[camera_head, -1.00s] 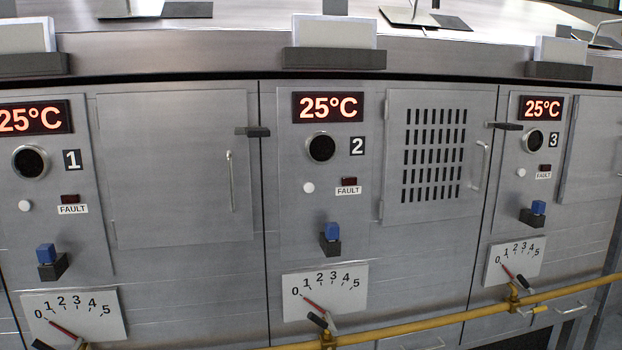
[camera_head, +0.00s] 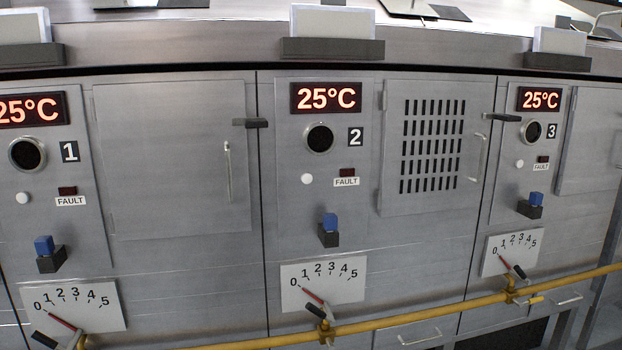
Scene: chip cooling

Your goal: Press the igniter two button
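Panel 2 stands in the middle of the head view, marked by a black number 2 plate (camera_head: 355,136). It has a lit 25°C display (camera_head: 326,97), a round dark port with a metal ring (camera_head: 319,138) and a small round white button (camera_head: 307,179). A dark red fault lamp (camera_head: 347,172) is right of the button. Lower down is a blue knob or switch on a black block (camera_head: 330,222). No label reading "igniter" can be made out, so which control is the igniter button is not certain. Neither of my grippers is in view.
Similar panels 1 (camera_head: 69,152) and 3 (camera_head: 551,131) flank it. A slotted door (camera_head: 430,145) with a handle sits to the right. Below are a 0-to-5 dial plate (camera_head: 345,275) and a yellow pipe (camera_head: 420,318) that juts out. A counter (camera_head: 200,45) runs above.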

